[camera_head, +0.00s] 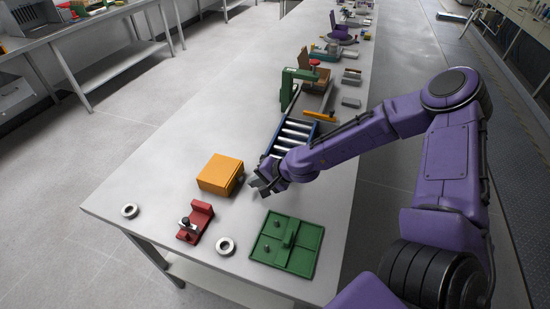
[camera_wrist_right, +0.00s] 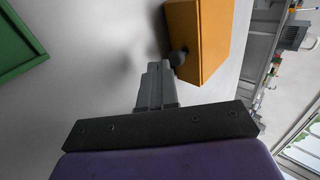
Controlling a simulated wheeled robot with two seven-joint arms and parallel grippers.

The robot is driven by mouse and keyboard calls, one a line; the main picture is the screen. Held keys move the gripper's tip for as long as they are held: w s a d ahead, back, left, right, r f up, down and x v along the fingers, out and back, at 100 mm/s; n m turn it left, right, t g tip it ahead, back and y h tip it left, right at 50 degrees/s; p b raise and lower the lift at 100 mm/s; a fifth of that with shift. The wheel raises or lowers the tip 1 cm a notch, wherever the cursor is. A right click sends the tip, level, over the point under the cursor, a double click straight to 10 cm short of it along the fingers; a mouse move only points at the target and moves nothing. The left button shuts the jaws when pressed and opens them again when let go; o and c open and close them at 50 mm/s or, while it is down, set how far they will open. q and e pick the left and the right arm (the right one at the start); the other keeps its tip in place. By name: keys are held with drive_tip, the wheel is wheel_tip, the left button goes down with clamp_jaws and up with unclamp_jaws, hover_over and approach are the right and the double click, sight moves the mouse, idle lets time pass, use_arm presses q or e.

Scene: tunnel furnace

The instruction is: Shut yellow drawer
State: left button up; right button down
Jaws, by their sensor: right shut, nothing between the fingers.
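The yellow drawer unit (camera_head: 218,174), a small orange-yellow box, sits on the near part of the grey table. In the right wrist view the yellow box (camera_wrist_right: 212,40) is at the top, with a dark round knob (camera_wrist_right: 180,57) on the face towards my gripper. My right gripper (camera_head: 256,188) is just right of the box, low over the table. Its fingers (camera_wrist_right: 158,70) are together and empty, close beside the knob; I cannot tell whether they touch. No clear drawer gap shows. My left gripper is out of view.
A green tray (camera_head: 265,248) lies in front of my gripper, also at the wrist view's left edge (camera_wrist_right: 12,65). A red fixture (camera_head: 196,222) and metal rings (camera_head: 225,246) are nearby. A roller rack (camera_head: 290,139) stands behind. The table left of the box is clear.

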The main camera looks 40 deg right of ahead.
drive_tip(key=v, duration=0.2)
drive_tip(key=p+v, duration=0.1)
drive_tip(key=v, duration=0.3)
drive_tip(key=shift+s+d+f, duration=0.1)
drive_tip(key=shift+s+d, duration=0.1)
drive_tip(key=shift+s, duration=0.35)
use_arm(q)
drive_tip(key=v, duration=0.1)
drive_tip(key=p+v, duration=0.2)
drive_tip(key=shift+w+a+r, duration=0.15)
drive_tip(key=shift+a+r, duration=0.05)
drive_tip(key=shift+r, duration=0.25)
use_arm(e)
drive_tip(key=v, duration=0.5)
drive_tip(key=shift+s+d+f, duration=0.1)
drive_tip(key=shift+s+f, duration=0.05)
drive_tip(key=shift+s, duration=0.05)
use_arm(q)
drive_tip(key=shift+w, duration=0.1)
